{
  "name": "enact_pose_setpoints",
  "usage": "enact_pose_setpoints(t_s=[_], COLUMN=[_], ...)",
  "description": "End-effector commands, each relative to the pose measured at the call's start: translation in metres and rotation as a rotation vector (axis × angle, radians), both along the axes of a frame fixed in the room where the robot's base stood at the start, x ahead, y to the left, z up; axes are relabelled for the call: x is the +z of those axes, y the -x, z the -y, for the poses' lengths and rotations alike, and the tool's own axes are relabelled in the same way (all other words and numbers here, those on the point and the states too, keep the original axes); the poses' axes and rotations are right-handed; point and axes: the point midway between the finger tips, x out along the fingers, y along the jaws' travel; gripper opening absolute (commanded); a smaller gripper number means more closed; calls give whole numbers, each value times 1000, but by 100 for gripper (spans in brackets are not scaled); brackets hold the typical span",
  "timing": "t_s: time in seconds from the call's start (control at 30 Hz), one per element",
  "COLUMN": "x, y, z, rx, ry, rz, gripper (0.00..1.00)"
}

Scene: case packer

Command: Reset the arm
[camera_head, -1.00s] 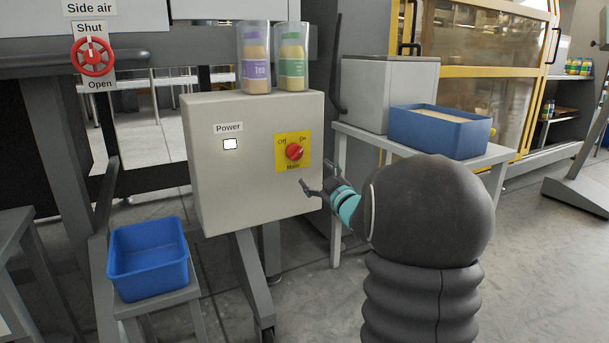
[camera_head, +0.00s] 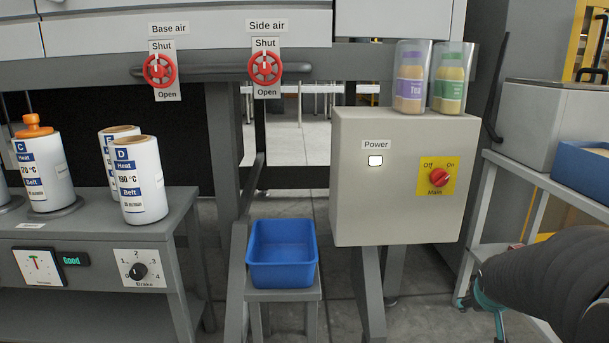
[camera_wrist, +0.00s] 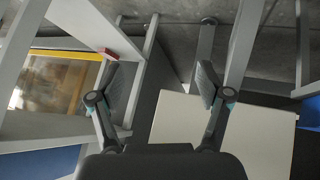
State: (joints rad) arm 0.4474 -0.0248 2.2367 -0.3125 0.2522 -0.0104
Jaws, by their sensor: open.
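My gripper (camera_head: 482,316) is at the lower right of the head view, beside the grey side table (camera_head: 489,200) and low down, to the right of and below the power cabinet (camera_head: 350,210). In the wrist view my gripper (camera_wrist: 160,82) has its two fingers spread wide, with nothing between them. My dark arm reaches in from the right edge. The red main switch (camera_head: 440,177) on its yellow plate is well above my gripper and apart from it. Its exact setting is too small to read surely. The power lamp (camera_head: 375,160) is white.
A blue bin (camera_head: 283,275) stands on a small stand. Two bottle-filled cups (camera_head: 410,85) top the cabinet. Red air valves (camera_head: 160,71) (camera_head: 265,68) are on the pipe. Labelled rolls (camera_head: 140,185) stand left. Table legs and a small red item (camera_wrist: 108,54) flank my fingers.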

Motion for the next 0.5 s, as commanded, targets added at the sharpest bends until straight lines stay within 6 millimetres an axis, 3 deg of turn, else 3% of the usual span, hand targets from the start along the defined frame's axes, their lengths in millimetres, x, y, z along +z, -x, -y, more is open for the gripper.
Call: enact_pose_setpoints(t_s=[0.03, 0.2, 0.5], x=[10, 25, 65], y=[20, 88, 180], z=[-20, -85, -180], rx=[-14, -44, 32], ry=[-35, -158, -291], rz=[-42, -184, -277], gripper=[77, 77, 77])
